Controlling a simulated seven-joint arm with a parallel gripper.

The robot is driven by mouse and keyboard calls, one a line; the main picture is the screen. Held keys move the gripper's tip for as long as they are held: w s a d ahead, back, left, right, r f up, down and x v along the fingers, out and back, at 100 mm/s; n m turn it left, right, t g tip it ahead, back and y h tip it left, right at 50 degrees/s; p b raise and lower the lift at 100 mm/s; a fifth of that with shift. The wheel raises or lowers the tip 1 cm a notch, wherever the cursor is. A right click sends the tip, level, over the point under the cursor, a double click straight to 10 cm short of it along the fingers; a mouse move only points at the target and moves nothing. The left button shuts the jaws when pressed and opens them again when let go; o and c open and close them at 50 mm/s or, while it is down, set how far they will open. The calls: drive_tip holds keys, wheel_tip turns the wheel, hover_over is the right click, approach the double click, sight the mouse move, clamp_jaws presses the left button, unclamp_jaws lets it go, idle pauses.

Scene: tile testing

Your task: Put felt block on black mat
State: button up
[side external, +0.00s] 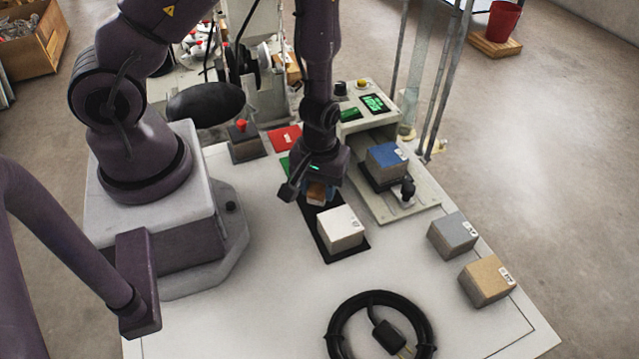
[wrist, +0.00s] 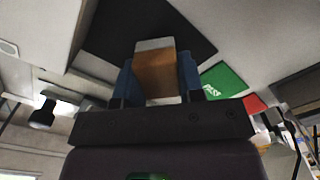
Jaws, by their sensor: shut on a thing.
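My gripper (side external: 314,196) is shut on a brown block (side external: 316,192), held over the far part of the black mat (side external: 312,224). The wrist view shows the brown block (wrist: 156,75), with a pale end, between my blue fingertips (wrist: 158,82); the black mat (wrist: 110,30) is behind it. I cannot tell from its look whether this is the felt block. A white block (side external: 340,229) sits on the near part of the black mat. Whether the held block touches the mat is hidden.
A blue block (side external: 386,158) sits on the test machine right of my gripper, near a black knob (side external: 407,188). A grey block (side external: 453,235) and tan block (side external: 487,281) stand at the right edge. A coiled black cable (side external: 380,325) lies in front. Green (wrist: 222,80) and red mats (side external: 284,139) lie behind.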

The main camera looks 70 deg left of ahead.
drive_tip(key=shift+f, duration=0.2)
drive_tip(key=o, duration=1.4)
drive_tip(key=shift+r, duration=0.1)
drive_tip(key=shift+r, duration=2.95)
